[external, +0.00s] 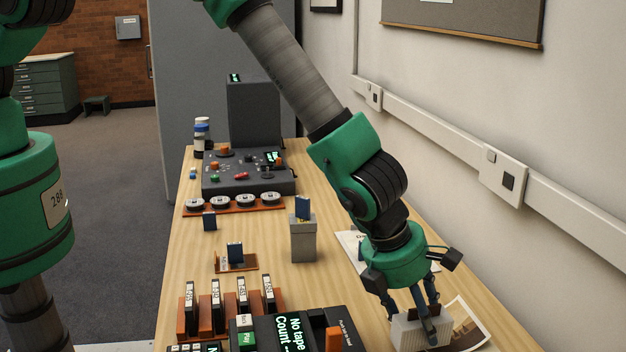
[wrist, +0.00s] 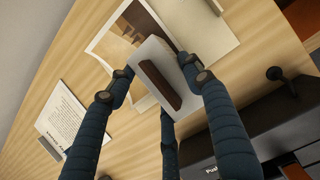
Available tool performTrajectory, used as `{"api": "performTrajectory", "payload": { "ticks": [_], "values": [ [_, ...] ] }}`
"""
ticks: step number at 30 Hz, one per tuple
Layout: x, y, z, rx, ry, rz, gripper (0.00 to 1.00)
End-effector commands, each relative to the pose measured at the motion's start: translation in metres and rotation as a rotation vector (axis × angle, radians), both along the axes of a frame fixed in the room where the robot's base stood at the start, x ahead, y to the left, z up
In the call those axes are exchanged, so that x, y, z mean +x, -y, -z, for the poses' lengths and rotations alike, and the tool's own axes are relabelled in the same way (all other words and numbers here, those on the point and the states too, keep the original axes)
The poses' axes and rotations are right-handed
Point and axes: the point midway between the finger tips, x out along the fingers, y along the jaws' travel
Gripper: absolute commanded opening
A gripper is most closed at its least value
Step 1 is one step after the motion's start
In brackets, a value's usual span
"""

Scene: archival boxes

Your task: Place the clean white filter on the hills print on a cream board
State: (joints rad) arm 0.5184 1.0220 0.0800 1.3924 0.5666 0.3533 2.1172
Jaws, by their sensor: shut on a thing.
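My gripper (external: 420,318) is shut on the white filter (external: 405,334), a pale block with a finely ridged side. In the wrist view my gripper (wrist: 166,76) has fingers on both sides of the white filter (wrist: 150,52), and a dark brown bar runs along its near face. A cream-bordered print (external: 467,328) with a brown picture lies just right of the filter. In the wrist view the print (wrist: 108,42) is partly hidden behind the filter. I cannot tell whether the filter touches it.
A printed sheet (wrist: 62,116) lies left in the wrist view. A grey box (external: 303,240) and control console (external: 248,175) are farther back. The wall (external: 500,240) bounds the right.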

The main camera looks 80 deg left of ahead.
Motion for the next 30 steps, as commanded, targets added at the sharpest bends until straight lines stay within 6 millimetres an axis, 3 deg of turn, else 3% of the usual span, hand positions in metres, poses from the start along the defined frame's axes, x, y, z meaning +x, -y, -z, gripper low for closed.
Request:
{"api": "performTrajectory", "payload": {
  "ticks": [4,18,19,21,30],
  "values": [
    [0.000,0.000,0.013,-0.001,0.001,0.001,0.24],
    [0.000,0.000,0.019,-0.001,0.001,0.000,0.24],
    [0.000,0.000,0.018,-0.001,0.001,0.000,0.54],
    [0.000,0.000,0.018,-0.001,0.000,0.001,0.68],
    [0.000,0.000,0.018,-0.001,0.001,0.001,0.69]
  ]
}}
